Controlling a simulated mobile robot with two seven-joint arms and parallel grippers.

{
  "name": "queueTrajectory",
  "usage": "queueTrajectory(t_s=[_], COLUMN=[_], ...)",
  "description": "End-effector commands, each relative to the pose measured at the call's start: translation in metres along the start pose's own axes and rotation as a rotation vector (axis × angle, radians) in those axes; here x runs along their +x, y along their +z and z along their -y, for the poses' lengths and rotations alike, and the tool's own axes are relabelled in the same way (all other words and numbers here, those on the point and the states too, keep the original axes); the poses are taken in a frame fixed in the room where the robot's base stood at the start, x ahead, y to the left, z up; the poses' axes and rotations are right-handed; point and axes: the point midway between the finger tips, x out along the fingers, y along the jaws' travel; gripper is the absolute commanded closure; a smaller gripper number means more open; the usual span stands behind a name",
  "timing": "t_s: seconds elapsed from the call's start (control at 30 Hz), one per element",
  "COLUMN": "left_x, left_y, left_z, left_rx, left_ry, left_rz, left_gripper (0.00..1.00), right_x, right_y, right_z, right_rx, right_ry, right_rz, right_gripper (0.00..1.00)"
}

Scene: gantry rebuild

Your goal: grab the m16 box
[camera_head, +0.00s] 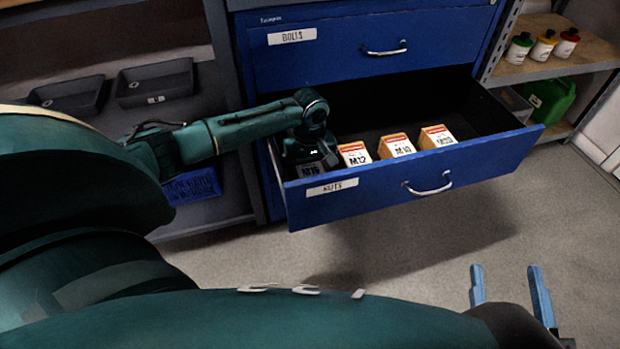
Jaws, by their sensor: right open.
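The m16 box (309,170) stands at the left end of the open drawer (420,168) labelled NUTS. Its marking is in shadow, and much of the box is hidden by my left gripper. My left gripper (304,151) is right over this box, pointing down. Its fingers cannot be made out, so I cannot tell if they touch or grip the box. My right gripper (506,269) is open and empty at the lower right, in front of the drawer and well away from it.
An M12 box (354,154) stands just right of the m16 box, with two more boxes (396,146) (437,137) further right. The closed BOLTS drawer (345,48) is above. Shelves with bottles (541,47) stand at right, grey bins (155,82) at left. Open floor (400,250) lies in front.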

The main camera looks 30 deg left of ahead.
Motion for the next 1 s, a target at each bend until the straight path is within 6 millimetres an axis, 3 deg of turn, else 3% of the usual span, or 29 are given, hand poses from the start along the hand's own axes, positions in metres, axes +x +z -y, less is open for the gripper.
queueTrajectory(t_s=[0.07,0.8,1.0], left_x=[-0.0009,-0.0009,-0.0023], left_y=[0.0001,0.0003,-0.0001], left_z=[-0.0003,-0.0002,-0.0008], left_rx=[0.0,0.0,0.0], left_ry=[0.001,0.0,0.003], left_rz=[0.0,0.001,0.0], left_gripper=[0.13,0.73,0.74], right_x=[0.0001,0.0,0.0001], right_y=[-0.0005,-0.0003,-0.0005], right_z=[-0.0001,-0.0003,-0.0003], right_rx=[0.0,-0.002,-0.002], right_ry=[0.0,0.0,0.0], right_rz=[0.0,0.001,0.001], right_gripper=[0.46,0.46,0.46])
